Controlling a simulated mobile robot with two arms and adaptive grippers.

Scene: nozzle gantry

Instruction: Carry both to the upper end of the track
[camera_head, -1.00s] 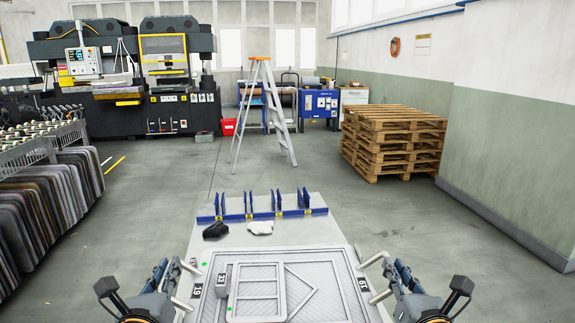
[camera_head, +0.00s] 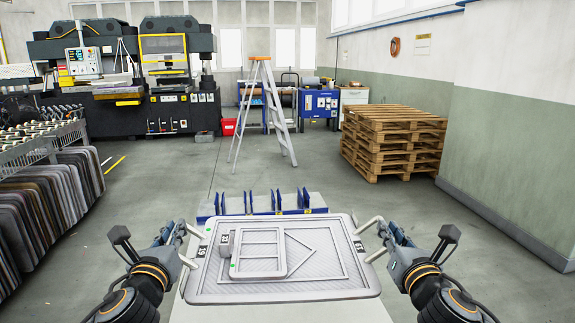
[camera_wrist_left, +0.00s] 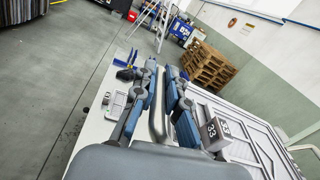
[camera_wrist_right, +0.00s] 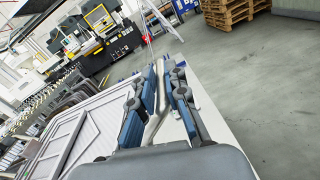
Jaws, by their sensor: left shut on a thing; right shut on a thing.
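A large grey tray (camera_head: 290,296) with number labels at both sides spans the front of the head view, seemingly raised above the pale table (camera_head: 290,313). On it lie a smaller grey barred frame (camera_head: 258,276) and a small grey block (camera_head: 225,245), whose label reads 33 in the left wrist view (camera_wrist_left: 214,132). An angled outline shows right of the frame. My left gripper (camera_head: 181,233) is shut on the tray's left handle (camera_wrist_left: 157,110). My right gripper (camera_head: 384,232) is shut on its right handle (camera_wrist_right: 156,112). The tray looks roughly level.
A blue rack with upright dividers (camera_head: 265,211) stands at the table's far edge, just beyond the tray. Stacked pallets (camera_head: 393,142) stand at right, a stepladder (camera_head: 275,110) behind, and a rack of dark panels (camera_head: 45,210) at left. Open floor lies between them.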

